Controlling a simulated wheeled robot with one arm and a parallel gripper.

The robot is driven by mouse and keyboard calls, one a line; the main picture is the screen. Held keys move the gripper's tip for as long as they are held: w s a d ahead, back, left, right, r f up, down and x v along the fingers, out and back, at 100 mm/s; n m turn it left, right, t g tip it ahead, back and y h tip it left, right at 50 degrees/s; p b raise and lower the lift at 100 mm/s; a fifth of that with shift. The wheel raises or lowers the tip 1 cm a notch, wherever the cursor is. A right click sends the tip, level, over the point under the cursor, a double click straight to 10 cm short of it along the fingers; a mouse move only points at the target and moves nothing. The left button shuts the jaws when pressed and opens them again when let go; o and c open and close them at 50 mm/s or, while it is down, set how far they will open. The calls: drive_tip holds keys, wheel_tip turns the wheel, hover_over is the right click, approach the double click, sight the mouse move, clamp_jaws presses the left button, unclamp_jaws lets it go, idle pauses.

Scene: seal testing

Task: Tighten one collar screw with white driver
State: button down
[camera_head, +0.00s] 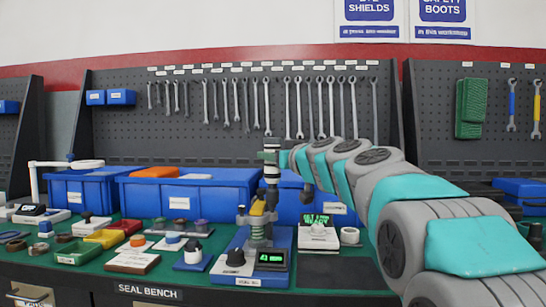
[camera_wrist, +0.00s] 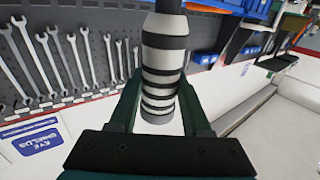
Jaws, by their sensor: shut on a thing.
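My gripper (camera_head: 270,153) is shut on the white driver (camera_head: 271,174), which has white and black bands. It hangs roughly upright below the fingers. In the wrist view the banded driver (camera_wrist: 162,62) stands between the two dark green fingers of my gripper (camera_wrist: 160,92). In the head view the driver's lower end lines up with the top of a test fixture (camera_head: 257,226) with grey posts and a yellow part, on a blue base. I cannot tell whether the tip touches it. The collar screws are too small to make out.
A small display (camera_head: 271,259) sits on the fixture's base. A box with a green "READY" screen (camera_head: 318,229) stands to the right. Blue bins (camera_head: 185,196) stand behind. Several small trays and blocks crowd the left bench. A dark mat (camera_head: 335,273) at front right is bare.

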drive_tip(key=shift+f+b, duration=0.5)
drive_tip(key=shift+b, duration=0.1)
idle(0.7)
drive_tip(key=shift+f+b, duration=0.55)
drive_tip(key=shift+b, duration=1.3)
idle(4.5)
drive_tip(key=shift+r, duration=0.1)
